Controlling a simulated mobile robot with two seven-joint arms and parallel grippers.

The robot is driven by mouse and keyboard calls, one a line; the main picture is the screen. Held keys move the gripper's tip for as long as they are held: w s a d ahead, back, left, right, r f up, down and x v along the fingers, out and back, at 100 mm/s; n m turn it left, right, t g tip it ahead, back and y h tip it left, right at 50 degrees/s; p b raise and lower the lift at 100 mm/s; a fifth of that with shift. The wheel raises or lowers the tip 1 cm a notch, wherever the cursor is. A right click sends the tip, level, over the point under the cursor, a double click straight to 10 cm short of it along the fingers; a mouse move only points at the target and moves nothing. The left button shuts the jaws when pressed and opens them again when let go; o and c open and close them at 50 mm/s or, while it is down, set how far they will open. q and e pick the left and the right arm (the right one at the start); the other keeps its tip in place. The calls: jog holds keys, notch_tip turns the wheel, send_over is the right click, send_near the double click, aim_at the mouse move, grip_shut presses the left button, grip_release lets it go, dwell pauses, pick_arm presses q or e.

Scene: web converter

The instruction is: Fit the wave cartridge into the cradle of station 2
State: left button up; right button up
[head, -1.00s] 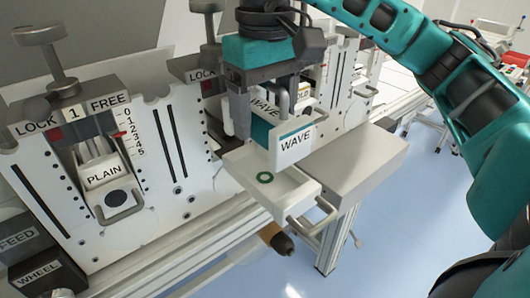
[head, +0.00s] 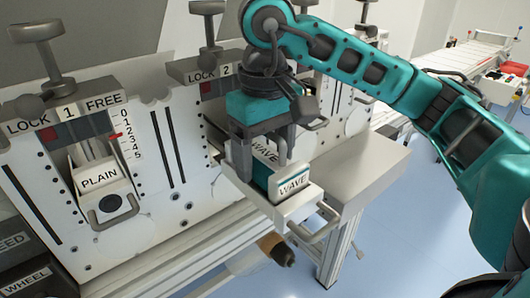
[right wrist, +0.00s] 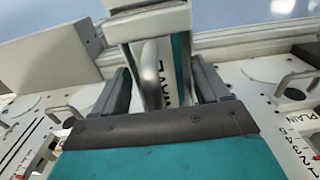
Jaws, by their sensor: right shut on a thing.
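The wave cartridge (head: 292,185) is a white and teal block labelled WAVE. My right gripper (head: 262,160) is shut on its handle from above. The cartridge stands roughly upright in the pulled-out white cradle (head: 296,209) of station 2, below the LOCK 2 sign (head: 208,73). Its lower part is down at the cradle's walls; I cannot tell whether it rests fully on the floor. The right wrist view shows the cartridge (right wrist: 182,75) and its handle between the fingers (right wrist: 162,90). My left gripper is not in view.
Station 1 with its PLAIN cartridge (head: 100,178) stands to the left. A grey metal table (head: 370,165) lies close right of the cradle. The cradle's handle (head: 322,226) sticks out in front. The blue floor beyond is open.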

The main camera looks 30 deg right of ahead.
jog(key=o, duration=1.4)
jog(key=shift+r+p, duration=0.15)
jog(key=shift+p, duration=0.15)
notch_tip(320, 180, up, 12)
jog(key=p, duration=0.3)
